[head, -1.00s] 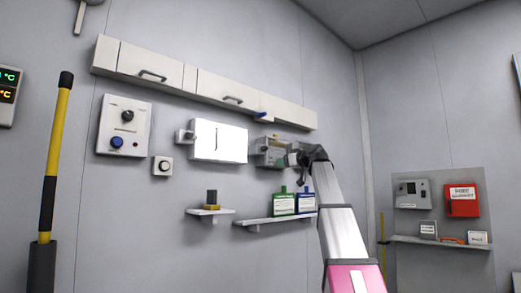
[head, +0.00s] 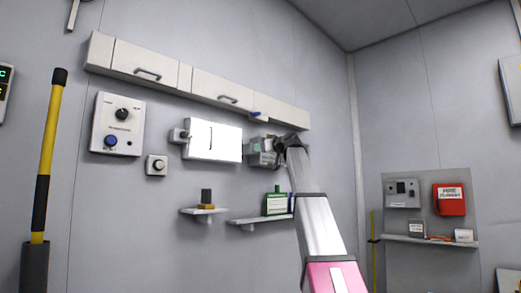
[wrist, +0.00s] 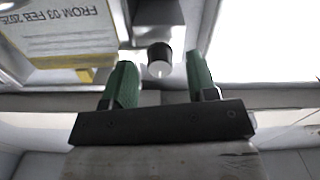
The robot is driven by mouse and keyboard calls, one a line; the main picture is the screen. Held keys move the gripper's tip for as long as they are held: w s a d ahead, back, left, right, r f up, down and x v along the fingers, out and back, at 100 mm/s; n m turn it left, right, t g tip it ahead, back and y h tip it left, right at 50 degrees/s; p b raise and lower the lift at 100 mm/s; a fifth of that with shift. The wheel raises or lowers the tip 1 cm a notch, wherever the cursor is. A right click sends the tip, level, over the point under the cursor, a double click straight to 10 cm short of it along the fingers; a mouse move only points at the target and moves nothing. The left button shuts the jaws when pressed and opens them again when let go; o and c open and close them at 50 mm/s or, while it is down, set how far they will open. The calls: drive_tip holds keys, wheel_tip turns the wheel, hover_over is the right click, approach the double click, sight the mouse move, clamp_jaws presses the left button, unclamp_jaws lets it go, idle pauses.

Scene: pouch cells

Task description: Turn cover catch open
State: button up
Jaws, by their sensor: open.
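A short dark round knob (wrist: 159,60) with a pale end, seemingly the cover catch, sits between my fingertips in the wrist view. My gripper (wrist: 160,72) is open, with one green finger on each side of the knob and a gap visible on both sides. In the head view my gripper (head: 262,148) is up at a grey box (head: 254,158) on the wall, just right of the white lit panel (head: 212,141). My gripper and arm hide much of that box, and the knob cannot be made out there.
A yellow-framed printed panel (wrist: 70,40) is at the left of the wrist view. A cabinet row (head: 195,83) with a blue catch (head: 257,114) runs above. A shelf (head: 255,221) with a green container (head: 276,204) is below. The wall below the shelves is clear.

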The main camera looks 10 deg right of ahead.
drive_tip(key=shift+w+a, duration=0.35)
drive_tip(key=shift+w, duration=0.15)
drive_tip(key=c, duration=0.9)
drive_tip(key=shift+m, duration=8.9)
